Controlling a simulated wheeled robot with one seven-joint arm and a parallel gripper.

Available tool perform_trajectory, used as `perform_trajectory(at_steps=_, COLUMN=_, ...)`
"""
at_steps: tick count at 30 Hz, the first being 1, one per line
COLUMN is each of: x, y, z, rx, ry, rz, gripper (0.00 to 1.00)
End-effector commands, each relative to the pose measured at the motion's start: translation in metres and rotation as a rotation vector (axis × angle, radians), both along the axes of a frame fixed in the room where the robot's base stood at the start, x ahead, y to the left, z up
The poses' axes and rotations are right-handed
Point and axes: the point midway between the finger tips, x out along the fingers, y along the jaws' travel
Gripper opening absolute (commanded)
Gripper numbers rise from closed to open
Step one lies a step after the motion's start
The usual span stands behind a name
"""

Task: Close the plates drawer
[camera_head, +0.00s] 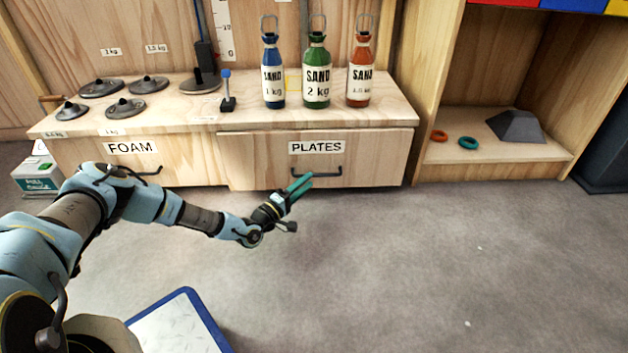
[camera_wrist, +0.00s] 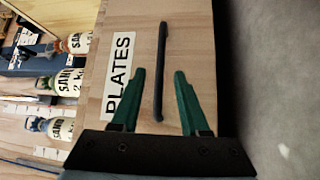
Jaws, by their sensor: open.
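The plates drawer (camera_head: 370,160) is the right drawer of the low wooden cabinet, with a PLATES label and a dark bar handle (camera_head: 330,173). Its front seems to stand out slightly from the cabinet; how far is hard to tell. My gripper (camera_head: 301,182) is at the left part of the handle, its teal fingers open and empty. In the wrist view, the handle (camera_wrist: 162,50) runs between the two open fingers (camera_wrist: 160,74), beside the PLATES label (camera_wrist: 119,72). I cannot tell whether the fingers touch the handle or the drawer front. The drawer's inside is hidden.
Blue, green and orange sand bottles (camera_head: 316,75) stand on the cabinet top (camera_head: 235,117), with several disc weights to the left. The FOAM drawer (camera_head: 190,160) is beside the plates drawer. A blue-rimmed tray (camera_head: 207,318) lies on the floor. Carpet to the right is clear.

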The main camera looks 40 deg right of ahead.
Motion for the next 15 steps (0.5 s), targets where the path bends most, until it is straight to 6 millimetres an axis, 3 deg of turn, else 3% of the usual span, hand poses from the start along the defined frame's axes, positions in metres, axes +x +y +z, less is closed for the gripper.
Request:
perform_trajectory(at_steps=6, x=0.003, y=-0.033, z=0.002, rx=0.000, ry=-0.001, rz=0.000, gripper=0.45)
perform_trajectory(at_steps=15, x=0.004, y=-0.045, z=0.006, rx=0.001, ry=-0.001, rz=0.000, gripper=0.45)
